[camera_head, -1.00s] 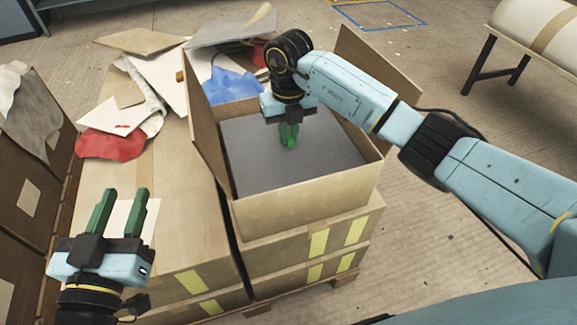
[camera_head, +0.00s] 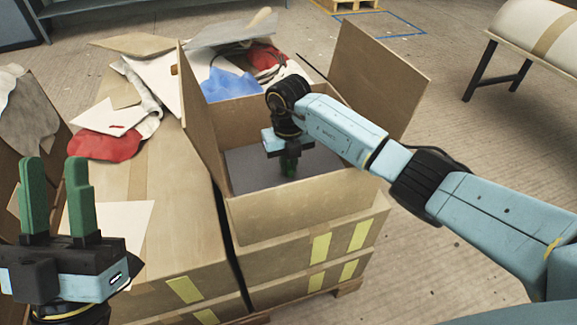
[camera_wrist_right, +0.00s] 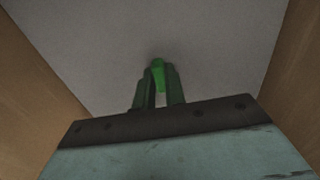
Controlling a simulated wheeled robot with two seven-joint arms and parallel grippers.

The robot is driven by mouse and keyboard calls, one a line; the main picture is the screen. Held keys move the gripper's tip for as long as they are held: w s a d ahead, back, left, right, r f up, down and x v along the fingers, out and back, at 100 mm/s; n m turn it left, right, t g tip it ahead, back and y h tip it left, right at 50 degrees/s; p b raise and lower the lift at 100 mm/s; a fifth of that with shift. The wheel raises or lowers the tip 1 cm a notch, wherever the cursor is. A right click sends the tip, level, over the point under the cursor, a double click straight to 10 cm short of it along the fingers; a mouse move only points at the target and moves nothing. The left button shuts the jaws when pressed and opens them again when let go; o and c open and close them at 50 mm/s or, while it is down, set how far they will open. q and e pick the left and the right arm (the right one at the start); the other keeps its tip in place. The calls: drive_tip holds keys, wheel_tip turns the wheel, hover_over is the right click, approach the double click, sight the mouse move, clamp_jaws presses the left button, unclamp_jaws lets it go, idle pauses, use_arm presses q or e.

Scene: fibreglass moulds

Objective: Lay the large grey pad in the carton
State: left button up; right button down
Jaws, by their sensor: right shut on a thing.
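The large grey pad (camera_head: 250,168) lies inside the open carton (camera_head: 305,207), below its rim, and looks roughly level. The carton's front wall hides the pad's near edge, so I cannot tell whether it touches the bottom. My right gripper (camera_head: 289,168) reaches down into the carton, shut on a bright green grip (camera_wrist_right: 158,74) at the middle of the pad. The right wrist view shows the grey pad (camera_wrist_right: 210,35) between the cardboard walls. My left gripper (camera_head: 57,172) is open and empty, fingers up, at the lower left, apart from the carton.
The carton's flaps stand up at its left (camera_head: 197,120) and right (camera_head: 375,80). It sits on stacked taped boxes on a pallet. Boxes at left carry scraps, a red cloth (camera_head: 103,144) and a blue cloth (camera_head: 230,84). A padded bench (camera_head: 535,35) stands far right.

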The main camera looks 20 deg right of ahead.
sight(289, 164)
use_arm(q)
drive_tip(key=shift+s, duration=0.1)
use_arm(e)
drive_tip(key=shift+f, duration=0.1)
drive_tip(key=c, duration=1.9)
unclamp_jaws()
drive_tip(key=shift+f, duration=0.1)
drive_tip(key=o, duration=0.4)
use_arm(q)
drive_tip(key=shift+r, duration=0.1)
use_arm(e)
drive_tip(key=shift+o, duration=0.2)
